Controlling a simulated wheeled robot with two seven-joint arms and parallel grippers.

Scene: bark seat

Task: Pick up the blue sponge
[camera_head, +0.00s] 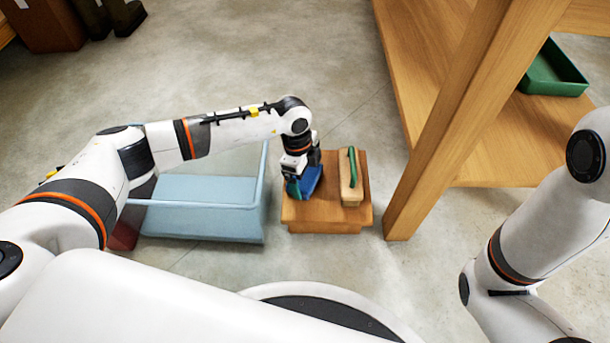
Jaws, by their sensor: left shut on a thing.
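The blue sponge (311,183) is at the left part of a small wooden stool (327,216). My left gripper (299,178) points down over the stool and is shut on the sponge, its fingers partly hiding it. I cannot tell whether the sponge still touches the stool top. A teal-green edge shows beside the blue at the fingers. My right arm comes in at the right edge, but its gripper is out of the picture.
A wooden block with a green handle (351,178) lies on the stool, right of the sponge. A light blue basket (200,222) stands to the left. A wooden shelf post (440,135) rises at the right, with a green tray (556,76) behind.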

